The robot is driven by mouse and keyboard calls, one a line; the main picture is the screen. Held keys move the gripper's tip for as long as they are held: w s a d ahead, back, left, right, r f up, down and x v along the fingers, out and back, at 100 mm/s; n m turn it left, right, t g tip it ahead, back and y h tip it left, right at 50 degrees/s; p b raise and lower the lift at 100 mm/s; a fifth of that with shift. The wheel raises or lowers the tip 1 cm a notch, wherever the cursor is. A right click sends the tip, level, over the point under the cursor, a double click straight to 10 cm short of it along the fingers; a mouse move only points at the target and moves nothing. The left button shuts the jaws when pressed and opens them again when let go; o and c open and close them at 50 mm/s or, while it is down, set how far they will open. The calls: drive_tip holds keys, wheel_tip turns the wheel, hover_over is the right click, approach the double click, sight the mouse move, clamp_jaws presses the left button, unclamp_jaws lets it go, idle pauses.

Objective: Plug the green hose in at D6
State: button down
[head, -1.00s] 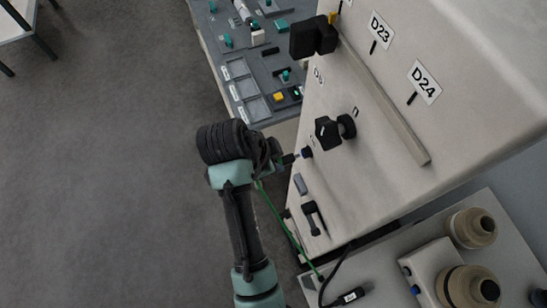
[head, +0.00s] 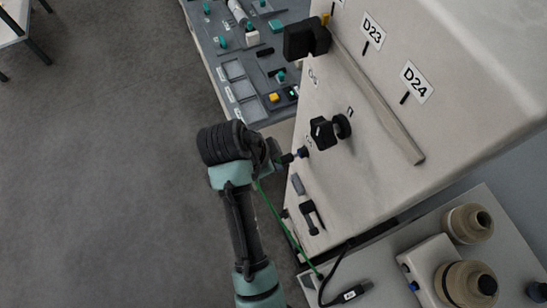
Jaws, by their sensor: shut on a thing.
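The green hose (head: 272,208) runs from beside my gripper down to the bench at the lower right. My gripper (head: 278,154) is shut on the hose's end at the cabinet's left face. A dark plug tip (head: 288,158) points right, toward a small dark blue round fitting (head: 302,152) on the cabinet. The tip is at or very close to the fitting; I cannot tell whether they touch. A small label beside the fitting is too slanted to read, so I cannot confirm which one is D6. My wrist hides part of the hose end.
A black knob (head: 323,132) sticks out just above right of the fitting, and a black handle (head: 309,215) sits below. A black block (head: 306,38) is higher up. A dark cable (head: 335,270) lies on the bench. Open floor (head: 100,180) is at left.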

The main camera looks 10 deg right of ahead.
drive_tip(key=shift+w+d+p, duration=0.15)
drive_tip(key=shift+d+p, duration=0.2)
drive_tip(key=shift+d, duration=0.15)
idle(0.9)
drive_tip(key=c, duration=0.7)
unclamp_jaws()
drive_tip(key=shift+o, duration=0.2)
drive_tip(key=shift+a+r, duration=0.15)
drive_tip(key=shift+r, duration=0.3)
drive_tip(key=p+v, duration=0.3)
drive_tip(key=v, duration=0.9)
drive_tip(key=shift+p, duration=0.4)
